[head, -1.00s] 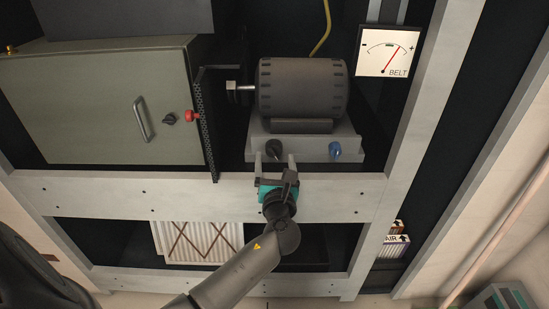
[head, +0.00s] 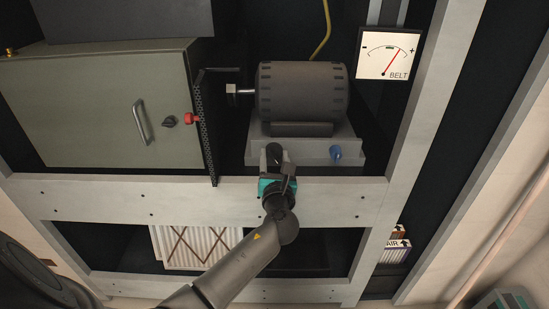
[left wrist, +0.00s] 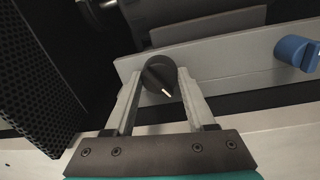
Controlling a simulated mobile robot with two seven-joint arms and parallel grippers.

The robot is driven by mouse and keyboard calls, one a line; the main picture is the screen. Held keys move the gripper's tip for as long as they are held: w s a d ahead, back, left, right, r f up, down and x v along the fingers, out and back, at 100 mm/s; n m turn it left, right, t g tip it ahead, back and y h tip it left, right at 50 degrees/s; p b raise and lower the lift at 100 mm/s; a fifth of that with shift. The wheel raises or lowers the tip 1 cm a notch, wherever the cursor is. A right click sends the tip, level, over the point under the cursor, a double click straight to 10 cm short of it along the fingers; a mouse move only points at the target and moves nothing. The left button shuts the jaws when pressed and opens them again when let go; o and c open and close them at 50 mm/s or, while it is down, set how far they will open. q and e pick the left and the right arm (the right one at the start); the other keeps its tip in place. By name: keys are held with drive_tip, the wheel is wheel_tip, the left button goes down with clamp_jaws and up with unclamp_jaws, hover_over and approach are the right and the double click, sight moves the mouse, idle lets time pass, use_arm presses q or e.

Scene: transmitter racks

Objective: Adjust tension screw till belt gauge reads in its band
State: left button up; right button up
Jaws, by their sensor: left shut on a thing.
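The belt gauge (head: 388,54) is a white dial marked BELT at the upper right of the head view. Its red needle leans right toward the plus, to the right of the small dark band at the top of the arc. A black knob (head: 274,153) sits at the front left of the motor's grey base. My left gripper (head: 275,165) is shut on this knob. In the left wrist view the black knob (left wrist: 160,78) is between the two fingers (left wrist: 160,92), its white mark pointing to the lower right.
A blue knob (head: 336,153) is to the right on the same base, below the dark motor (head: 302,92). A perforated guard (head: 206,135) and a green cabinet (head: 105,110) with a red button (head: 191,118) stand left. A grey frame beam (head: 200,203) runs just in front.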

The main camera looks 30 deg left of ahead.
use_arm(q)
clamp_jaws()
idle(0.3)
